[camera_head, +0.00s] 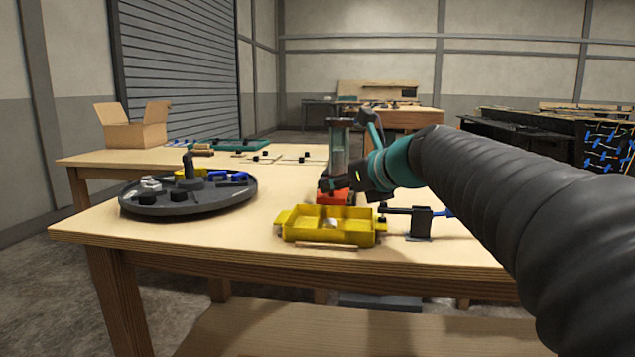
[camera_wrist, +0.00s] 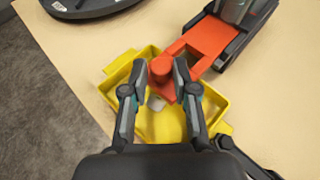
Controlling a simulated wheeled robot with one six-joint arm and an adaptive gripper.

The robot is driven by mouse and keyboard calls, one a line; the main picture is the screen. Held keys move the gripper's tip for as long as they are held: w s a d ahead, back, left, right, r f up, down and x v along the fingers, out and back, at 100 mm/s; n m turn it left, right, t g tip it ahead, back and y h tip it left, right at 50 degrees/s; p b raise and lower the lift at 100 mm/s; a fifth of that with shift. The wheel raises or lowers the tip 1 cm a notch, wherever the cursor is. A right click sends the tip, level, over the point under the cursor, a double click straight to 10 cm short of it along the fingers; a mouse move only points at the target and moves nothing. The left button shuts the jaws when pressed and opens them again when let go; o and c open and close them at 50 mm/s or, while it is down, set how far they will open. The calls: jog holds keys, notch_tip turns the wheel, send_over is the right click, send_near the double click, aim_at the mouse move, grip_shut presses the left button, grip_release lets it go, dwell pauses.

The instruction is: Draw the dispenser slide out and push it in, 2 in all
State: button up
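The dispenser (camera_head: 339,150) is a grey upright column with a red slide (camera_wrist: 208,38) at its foot. How far the slide is out is hard to judge.
The yellow tray (camera_head: 300,237) has a small pale piece inside. A dark round tray (camera_head: 187,208) with several parts stands left on the table. A small black stand (camera_head: 420,224) is right of the yellow tray. The table's front left is clear.

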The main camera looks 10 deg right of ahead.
jog(key=shift+s, duration=0.1)
jog(key=shift+r, duration=0.1)
jog(key=v, duration=1.2)
jog(key=shift+c, duration=0.2)
dwell(0.4)
